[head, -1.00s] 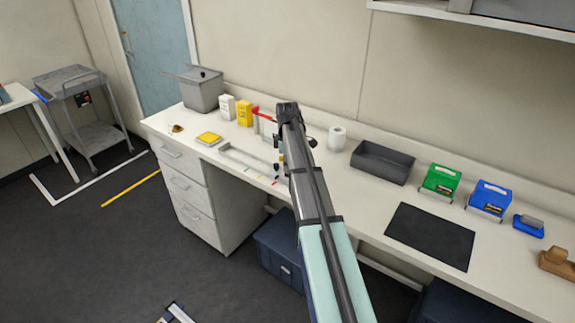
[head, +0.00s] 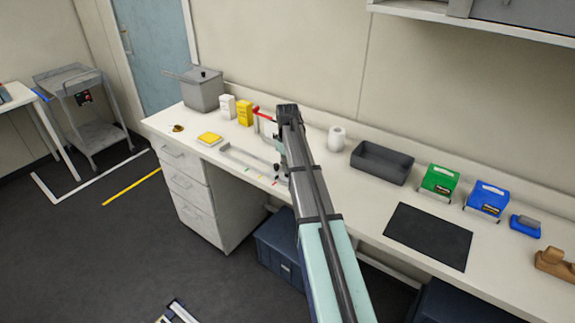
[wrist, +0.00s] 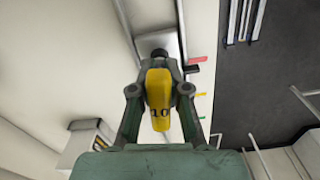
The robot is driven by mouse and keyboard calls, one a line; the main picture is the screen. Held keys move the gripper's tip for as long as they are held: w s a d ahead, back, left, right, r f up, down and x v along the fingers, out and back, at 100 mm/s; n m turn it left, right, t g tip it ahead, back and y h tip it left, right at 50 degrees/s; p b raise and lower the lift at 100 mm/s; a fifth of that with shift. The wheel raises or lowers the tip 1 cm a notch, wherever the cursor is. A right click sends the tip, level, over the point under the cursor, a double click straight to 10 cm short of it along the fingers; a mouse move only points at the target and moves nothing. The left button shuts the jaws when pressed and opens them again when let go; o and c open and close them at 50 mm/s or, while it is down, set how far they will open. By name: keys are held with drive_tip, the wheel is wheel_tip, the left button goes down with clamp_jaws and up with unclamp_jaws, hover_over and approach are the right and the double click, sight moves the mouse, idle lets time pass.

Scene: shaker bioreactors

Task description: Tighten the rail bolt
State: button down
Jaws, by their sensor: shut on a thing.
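In the wrist view my gripper (wrist: 160,97) is shut on a yellow tool (wrist: 158,85) marked "10". The tool's dark far end (wrist: 160,53) lies over a pale grey rail piece (wrist: 172,45). I cannot tell whether it touches anything there, and no bolt can be made out. In the head view a long grey rail (head: 248,161) lies on the bench, left of my arm. My arm hides most of the gripper and the tool in that view.
The white bench (head: 330,185) holds a red-topped stand (head: 262,112), white and yellow boxes (head: 245,113), a yellow pad (head: 210,138) and a grey lidded bin (head: 203,92). Right of my arm are a paper roll (head: 336,138), dark tray (head: 382,162) and black mat (head: 430,236).

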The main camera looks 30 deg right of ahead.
drive_tip(key=shift+a+f+m, duration=0.1)
drive_tip(key=shift+f+m, duration=0.1)
drive_tip(key=shift+m, duration=0.2)
drive_tip(key=m, duration=0.4)
drive_tip(key=shift+p, duration=0.4)
drive_tip(key=c, duration=1.2)
unclamp_jaws()
drive_tip(key=shift+w, duration=0.1)
drive_tip(key=shift+r, duration=0.15)
